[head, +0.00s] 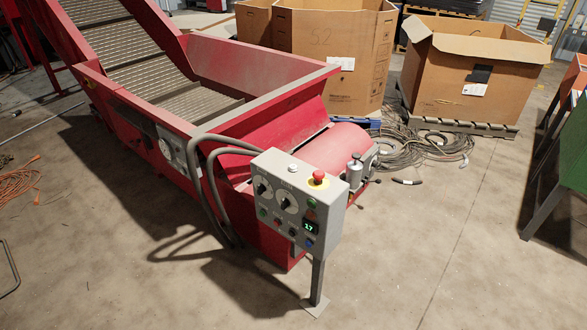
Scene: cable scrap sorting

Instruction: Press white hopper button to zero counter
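A grey control box (284,208) stands on a post at the front end of the red hopper (222,108). A white button (293,168) sits on the box's top face, left of a red mushroom button (318,177) on a yellow ring. The front face carries a small counter display (310,227) with green digits that look like 17. Two dark knobs and several small coloured buttons are also on that face. Neither of my grippers shows in the head view, and nothing touches the white button.
Grey hoses (208,175) loop from the box to the hopper's side. Coiled cables (425,148) lie on the floor near a cardboard box (468,75) on a pallet. A green and red stand (562,160) is at the right edge. The floor in front right is clear.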

